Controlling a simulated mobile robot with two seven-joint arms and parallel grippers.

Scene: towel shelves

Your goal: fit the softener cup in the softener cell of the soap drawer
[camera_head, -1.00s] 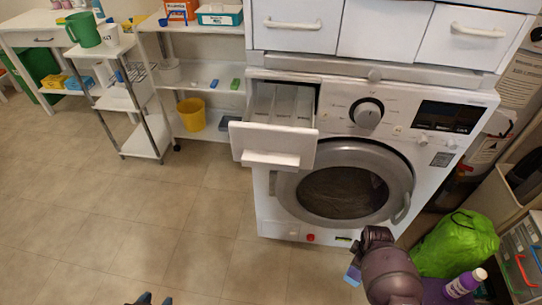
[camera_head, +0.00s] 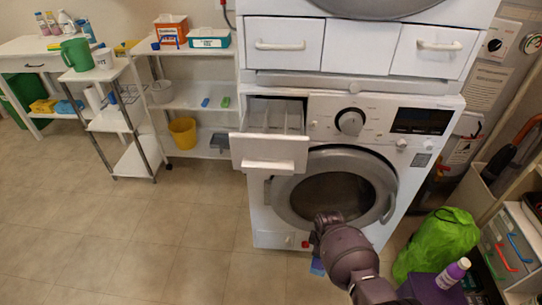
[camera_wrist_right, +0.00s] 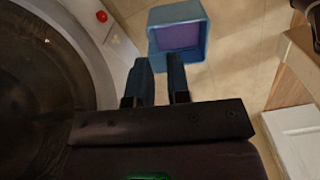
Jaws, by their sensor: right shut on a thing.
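The softener cup, a small blue square cup with a purple inside, shows in the right wrist view (camera_wrist_right: 178,36). My right gripper (camera_wrist_right: 160,68) is shut on it at its near side. In the head view a bit of the blue cup (camera_head: 317,266) shows below my right wrist, low in front of the washer. The soap drawer (camera_head: 270,153) is pulled out at the washer's upper left, up and left of the gripper. Its white cells (camera_head: 274,118) are seen from above; which is the softener cell I cannot tell. My left gripper is not in view.
The washer's round door (camera_head: 340,190) is shut. A green bag (camera_head: 437,243) and a purple bottle with a white cap (camera_head: 452,274) stand to the right. White shelves (camera_head: 195,95) with a yellow bucket (camera_head: 183,132) are at the left. The floor in front is clear.

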